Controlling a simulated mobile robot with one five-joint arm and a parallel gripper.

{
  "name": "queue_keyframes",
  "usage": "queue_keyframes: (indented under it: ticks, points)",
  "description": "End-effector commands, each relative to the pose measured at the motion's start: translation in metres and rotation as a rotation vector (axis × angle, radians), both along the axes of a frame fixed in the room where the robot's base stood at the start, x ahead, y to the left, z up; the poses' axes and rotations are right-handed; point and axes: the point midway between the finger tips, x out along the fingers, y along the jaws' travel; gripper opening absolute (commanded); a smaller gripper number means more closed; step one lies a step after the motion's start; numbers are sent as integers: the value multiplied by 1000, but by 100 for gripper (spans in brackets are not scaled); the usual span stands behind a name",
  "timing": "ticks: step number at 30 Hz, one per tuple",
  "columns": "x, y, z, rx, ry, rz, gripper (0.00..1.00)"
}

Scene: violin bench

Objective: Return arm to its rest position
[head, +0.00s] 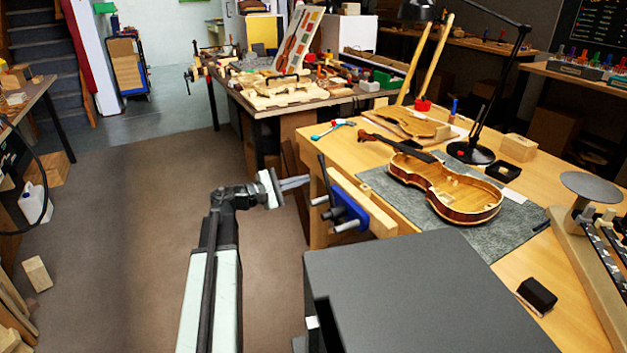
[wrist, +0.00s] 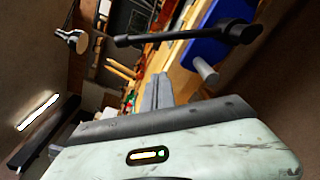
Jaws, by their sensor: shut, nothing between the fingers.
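My gripper (head: 294,182) is at the end of my arm, left of the bench in the head view, over the floor. Its grey fingers are together with nothing between them. The fingers also show in the wrist view (wrist: 157,93). They point toward the blue vise (head: 346,200) on the bench's left side, and a small gap seems to separate them from it. In the wrist view the blue vise (wrist: 207,45) and its dark handle (wrist: 185,35) are close beyond the fingers.
The workbench (head: 355,150) holds an open violin body (head: 445,190) on a grey mat (head: 500,240), and a black desk lamp (head: 470,152). A cluttered table (head: 262,100) stands behind. A white jug (head: 36,203) and a wood block (head: 37,273) are on the left floor. Open floor (head: 130,210) lies left of my arm.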

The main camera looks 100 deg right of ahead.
Motion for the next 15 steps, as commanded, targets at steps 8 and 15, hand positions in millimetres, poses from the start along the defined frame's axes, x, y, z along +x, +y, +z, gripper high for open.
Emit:
queue_keyframes:
  ticks: [8,15]
  points:
    - [44,15,2,0,0,4,0]
    - [49,16,2,0,0,5,0]
